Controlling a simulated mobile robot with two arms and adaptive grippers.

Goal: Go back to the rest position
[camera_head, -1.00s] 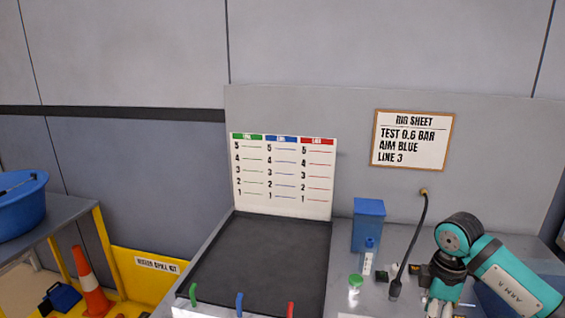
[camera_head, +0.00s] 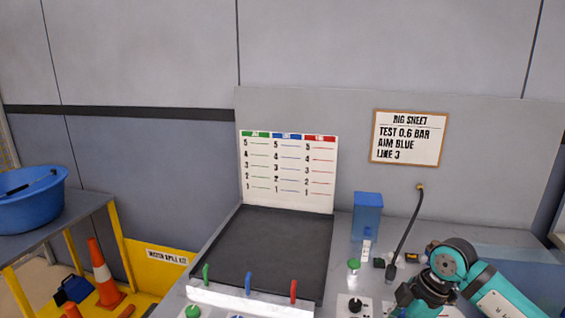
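My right arm (camera_head: 452,262) comes in from the lower right over the bench, and its teal joints show. Its gripper (camera_head: 416,304) is at the bottom edge, partly cut off, and its fingers are too unclear to read. My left gripper is not in view. A rig sheet (camera_head: 408,138) on the wall reads "TEST 0.6 BAR, AIM BLUE, LINE 3". A chart (camera_head: 289,172) with green, blue and red columns stands behind a dark tray (camera_head: 268,252).
Green (camera_head: 206,274), blue (camera_head: 249,284) and red (camera_head: 294,291) levers line the bench front. At left are a blue basin (camera_head: 30,205) and an orange cone (camera_head: 103,275).

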